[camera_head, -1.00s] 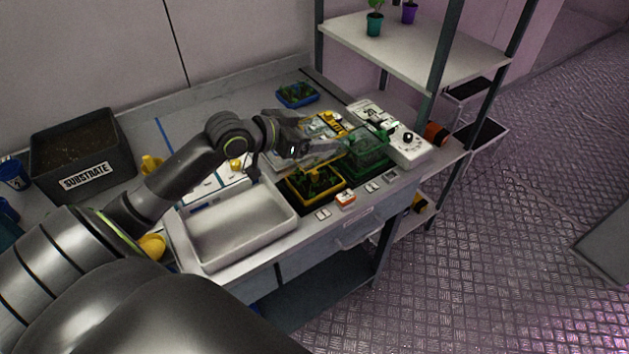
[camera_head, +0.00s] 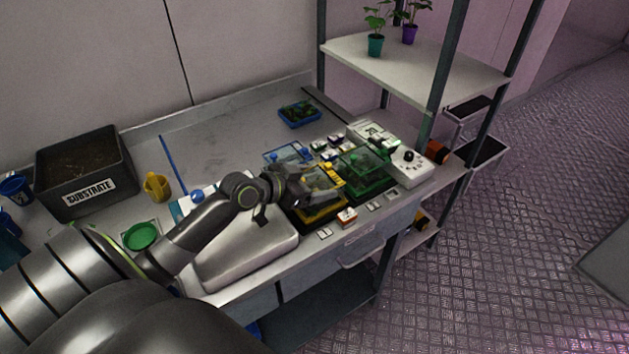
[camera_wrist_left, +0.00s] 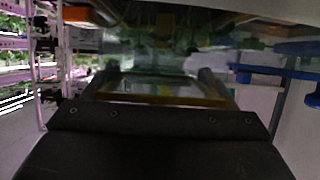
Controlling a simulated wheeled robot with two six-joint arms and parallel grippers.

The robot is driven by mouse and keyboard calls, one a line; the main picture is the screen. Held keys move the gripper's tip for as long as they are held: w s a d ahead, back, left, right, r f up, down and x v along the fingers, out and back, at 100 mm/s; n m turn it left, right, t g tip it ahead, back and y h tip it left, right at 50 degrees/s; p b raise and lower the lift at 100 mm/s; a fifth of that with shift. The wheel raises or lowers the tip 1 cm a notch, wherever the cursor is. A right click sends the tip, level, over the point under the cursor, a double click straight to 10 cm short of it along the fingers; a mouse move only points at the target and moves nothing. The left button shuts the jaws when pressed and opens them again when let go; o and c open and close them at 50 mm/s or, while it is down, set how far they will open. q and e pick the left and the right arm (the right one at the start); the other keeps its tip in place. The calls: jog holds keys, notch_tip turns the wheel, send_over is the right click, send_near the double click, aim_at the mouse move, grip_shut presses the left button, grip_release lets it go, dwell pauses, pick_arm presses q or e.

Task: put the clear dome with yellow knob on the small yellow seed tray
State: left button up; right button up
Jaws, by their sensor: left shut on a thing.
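My left gripper (camera_head: 305,190) is shut on the clear dome with yellow knob (camera_head: 326,181). The dome is over the small yellow seed tray (camera_head: 322,215) at the bench's front. The tray's yellow rim shows below the gripper, and its seedlings are mostly hidden. I cannot tell whether the dome rests on the tray or hangs just above it. In the left wrist view a yellowish rim (camera_wrist_left: 165,98) spans between my fingers, blurred. My right gripper is not in view.
A green tray with a clear cover (camera_head: 366,178) stands close on the right, with a white device (camera_head: 408,162) beyond it. A blue-rimmed clear dome (camera_head: 287,155) lies behind. A shelf post (camera_head: 440,80) rises at the right.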

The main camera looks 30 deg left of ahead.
pick_arm(q)
jog(key=shift+f, duration=0.15)
jog(key=o, duration=1)
jog(key=shift+r, duration=0.2)
jog(key=shift+s+a, duration=0.15)
jog(key=shift+s, duration=0.05)
jog(key=v, duration=1)
jog(key=shift+w, duration=0.1)
jog(key=shift+v, duration=0.9)
